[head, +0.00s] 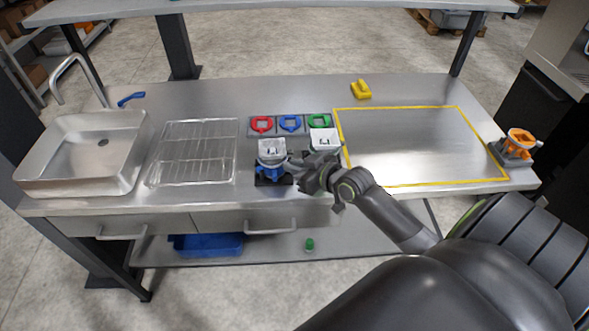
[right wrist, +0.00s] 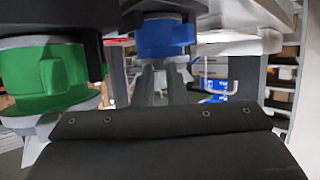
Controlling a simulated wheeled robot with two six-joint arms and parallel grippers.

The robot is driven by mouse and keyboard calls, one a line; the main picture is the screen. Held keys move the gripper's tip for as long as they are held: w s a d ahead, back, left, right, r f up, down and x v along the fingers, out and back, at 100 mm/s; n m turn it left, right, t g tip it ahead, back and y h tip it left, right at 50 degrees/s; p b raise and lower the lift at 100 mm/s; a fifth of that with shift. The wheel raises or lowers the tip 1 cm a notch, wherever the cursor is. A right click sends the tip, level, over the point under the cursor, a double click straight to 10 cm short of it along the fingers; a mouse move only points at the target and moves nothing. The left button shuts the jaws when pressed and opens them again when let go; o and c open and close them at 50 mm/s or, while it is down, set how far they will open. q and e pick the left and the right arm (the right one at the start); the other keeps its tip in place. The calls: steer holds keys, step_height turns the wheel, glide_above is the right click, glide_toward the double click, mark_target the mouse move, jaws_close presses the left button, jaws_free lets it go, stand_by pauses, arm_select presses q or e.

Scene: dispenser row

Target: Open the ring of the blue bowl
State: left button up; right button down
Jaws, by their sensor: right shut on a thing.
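The blue bowl (head: 270,171) stands on a dark base at the front of the steel table, under a white-topped unit (head: 271,147). My right gripper (head: 293,166) reaches in from the right and its fingertips are at the right side of the blue bowl. In the right wrist view the two grey fingers (right wrist: 162,82) point at the blue bowl (right wrist: 166,38) and close at its lower edge, where its ring sits. The exact grip point is small and partly hidden. My left gripper is not in view.
A green bowl (right wrist: 50,78) is close on the left in the right wrist view, its white-topped unit (head: 325,138) beside my gripper. Red, blue and green pieces lie in a tray (head: 276,133) behind. A wire rack (head: 197,150) is left; a yellow-outlined area (head: 410,140) is clear.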

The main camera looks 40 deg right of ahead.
steer(key=c, duration=1.4)
jaws_free()
steer(key=shift+c, duration=0.2)
steer(key=shift+s, duration=0.1)
steer(key=p+v, duration=0.3)
steer(key=v, duration=1.4)
steer(key=shift+s+r, duration=0.1)
steer(key=shift+c, duration=0.4)
